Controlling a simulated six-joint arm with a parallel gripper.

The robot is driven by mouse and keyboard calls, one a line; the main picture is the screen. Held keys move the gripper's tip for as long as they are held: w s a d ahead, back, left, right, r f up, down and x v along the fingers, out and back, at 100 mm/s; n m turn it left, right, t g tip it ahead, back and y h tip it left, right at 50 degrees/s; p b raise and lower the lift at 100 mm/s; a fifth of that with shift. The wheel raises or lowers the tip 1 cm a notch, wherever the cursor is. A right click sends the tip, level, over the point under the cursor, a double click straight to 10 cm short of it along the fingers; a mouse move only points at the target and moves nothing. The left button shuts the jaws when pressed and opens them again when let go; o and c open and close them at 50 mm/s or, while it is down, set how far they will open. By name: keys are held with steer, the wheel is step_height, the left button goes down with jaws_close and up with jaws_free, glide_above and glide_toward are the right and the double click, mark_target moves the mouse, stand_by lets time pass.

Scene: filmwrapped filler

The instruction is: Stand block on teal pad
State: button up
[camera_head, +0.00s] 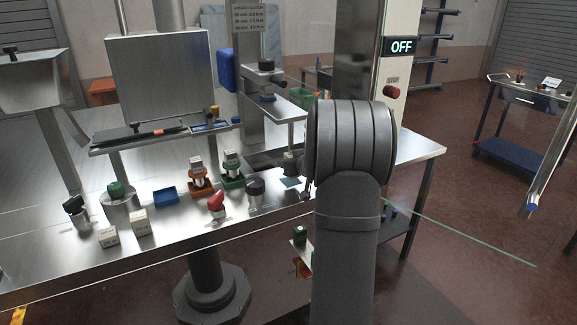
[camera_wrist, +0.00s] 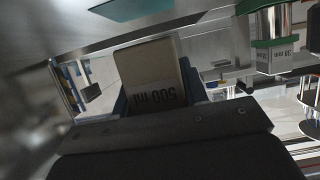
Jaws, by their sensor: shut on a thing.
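The lettering appears upside down. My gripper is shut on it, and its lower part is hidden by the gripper. The teal pad (camera_wrist: 130,8) shows at the top edge of the wrist view, beyond the block and apart from it in the picture. My arm hides most of the gripper there.
A dark round-topped object (camera_head: 256,190) stands left of the pad. A post-mounted device (camera_head: 265,80) rises behind.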

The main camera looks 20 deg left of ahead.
steer(key=shift+w+a+f, duration=0.45)
steer(key=shift+f, duration=0.25)
steer(key=shift+f, duration=0.3)
steer(key=shift+s+d+f, duration=0.1)
steer(key=shift+s+f, duration=0.05)
steer(key=shift+f, duration=0.4)
steer(key=o, duration=1.2)
steer(key=shift+f, duration=0.1)
steer(key=shift+r, duration=0.2)
steer(key=r+v, duration=0.1)
steer(key=v, duration=1.1)
steer(key=shift+r, duration=0.25)
